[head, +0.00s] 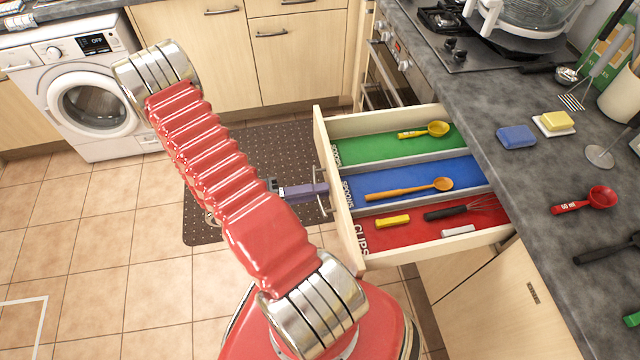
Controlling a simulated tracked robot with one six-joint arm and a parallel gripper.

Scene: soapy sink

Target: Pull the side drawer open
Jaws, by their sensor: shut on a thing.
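The side drawer (346,218) stands pulled well out from under the grey counter in the head view. Its inside shows green, blue and red compartments. Its metal handle (325,206) is on the front panel, facing left. My gripper (320,189) is at this handle and shut on it, partly hidden behind my red arm.
An oven and hob stand beyond the drawer. A washing machine (92,105) is at back left. Tiled floor at left is clear.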

